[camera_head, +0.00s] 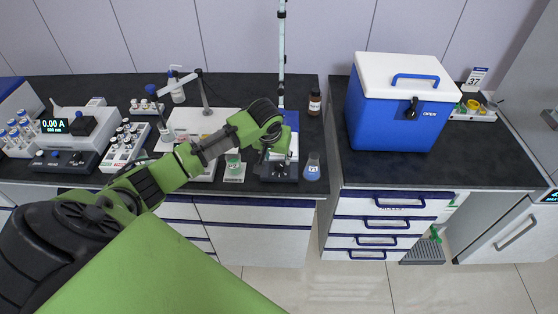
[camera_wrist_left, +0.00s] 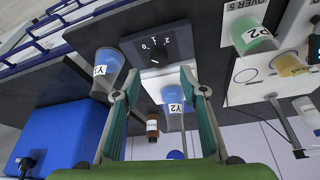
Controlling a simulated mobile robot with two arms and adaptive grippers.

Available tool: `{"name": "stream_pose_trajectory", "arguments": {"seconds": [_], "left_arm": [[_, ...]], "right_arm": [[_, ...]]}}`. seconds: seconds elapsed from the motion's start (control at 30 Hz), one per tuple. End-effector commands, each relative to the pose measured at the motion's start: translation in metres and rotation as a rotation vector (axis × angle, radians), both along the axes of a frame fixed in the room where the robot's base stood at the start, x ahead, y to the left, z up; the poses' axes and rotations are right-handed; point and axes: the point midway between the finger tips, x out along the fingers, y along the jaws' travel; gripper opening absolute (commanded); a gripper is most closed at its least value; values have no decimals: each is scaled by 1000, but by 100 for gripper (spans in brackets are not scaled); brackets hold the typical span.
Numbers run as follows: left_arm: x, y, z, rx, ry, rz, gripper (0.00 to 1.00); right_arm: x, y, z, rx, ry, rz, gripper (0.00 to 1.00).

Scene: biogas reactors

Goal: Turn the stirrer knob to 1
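The stirrer (camera_head: 279,174) stands at the front right of the left bench. In the left wrist view its dark front panel (camera_wrist_left: 177,38) carries a dial marked 0, 1 and 2, with a dark round knob (camera_wrist_left: 158,56) beneath the marks. Its pointer is too small to read. My left gripper (camera_wrist_left: 160,73) is open, with the knob ahead between its fingertips; I cannot tell whether they touch. In the head view the arm partly hides the stirrer. A blue vessel labelled Y2 (camera_wrist_left: 173,95) shows between the fingers. My right gripper is not in view.
A flask with blue liquid (camera_head: 312,169) stands close right of the stirrer; it also shows in the left wrist view (camera_wrist_left: 108,64). A green-filled vessel (camera_head: 234,164) is at left, a brown bottle (camera_head: 315,102) behind. A blue cooler (camera_head: 392,115) stands on the right bench.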

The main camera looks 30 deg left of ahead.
Motion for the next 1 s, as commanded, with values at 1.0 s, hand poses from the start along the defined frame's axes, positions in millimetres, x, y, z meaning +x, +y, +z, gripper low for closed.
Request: {"name": "stream_pose_trajectory", "arguments": {"seconds": [1.0], "left_arm": [[23,8,-59,0,-2,-2,1]], "right_arm": [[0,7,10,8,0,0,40]]}}
